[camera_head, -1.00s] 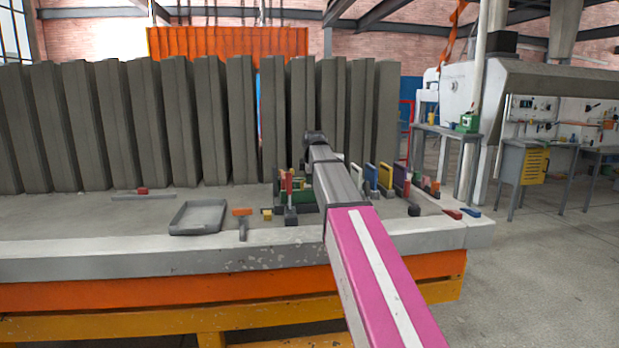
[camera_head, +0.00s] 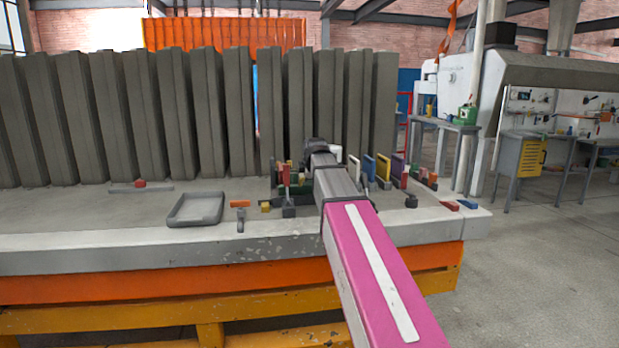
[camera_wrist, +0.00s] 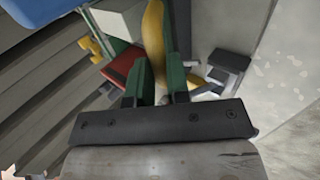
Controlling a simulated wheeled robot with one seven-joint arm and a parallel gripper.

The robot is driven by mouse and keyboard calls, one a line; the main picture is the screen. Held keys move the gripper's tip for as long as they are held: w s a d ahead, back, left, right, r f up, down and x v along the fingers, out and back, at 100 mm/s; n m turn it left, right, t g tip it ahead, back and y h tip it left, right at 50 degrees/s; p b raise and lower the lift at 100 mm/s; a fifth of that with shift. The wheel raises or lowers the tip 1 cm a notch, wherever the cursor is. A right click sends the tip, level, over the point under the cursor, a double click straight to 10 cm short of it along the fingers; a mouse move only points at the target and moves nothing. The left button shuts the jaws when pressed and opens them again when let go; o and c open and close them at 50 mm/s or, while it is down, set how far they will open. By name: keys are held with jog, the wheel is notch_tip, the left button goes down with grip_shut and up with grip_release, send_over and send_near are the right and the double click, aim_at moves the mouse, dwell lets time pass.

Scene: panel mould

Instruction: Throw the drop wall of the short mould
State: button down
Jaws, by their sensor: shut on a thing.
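In the wrist view my gripper (camera_wrist: 155,84) shows two green fingers on a dark crossbar. They are shut on a curved yellow bar (camera_wrist: 154,42), which looks like a handle. A red block (camera_wrist: 122,64) lies just left of the fingers, and a dark grey stepped block (camera_wrist: 228,66) is to the right. In the head view a dark green mould part (camera_head: 289,190) with upright pieces stands on the table beside my arm. My arm hides the gripper and part of the moulds there. I cannot tell which piece is the drop wall.
The concrete-topped table (camera_head: 110,239) holds a grey tray (camera_head: 196,209), an orange-headed tool (camera_head: 240,204) and several coloured upright plates (camera_head: 383,167) right of my arm. Tall grey panels (camera_head: 180,115) line the back. Open floor (camera_head: 540,255) lies to the right.

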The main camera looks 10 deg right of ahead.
jog(key=shift+s+f, duration=0.25)
jog(key=c, duration=1.1)
grip_release()
jog(key=shift+r, duration=0.15)
jog(key=v, duration=1)
jog(key=shift+s+r, duration=0.2)
jog(key=shift+s, duration=0.05)
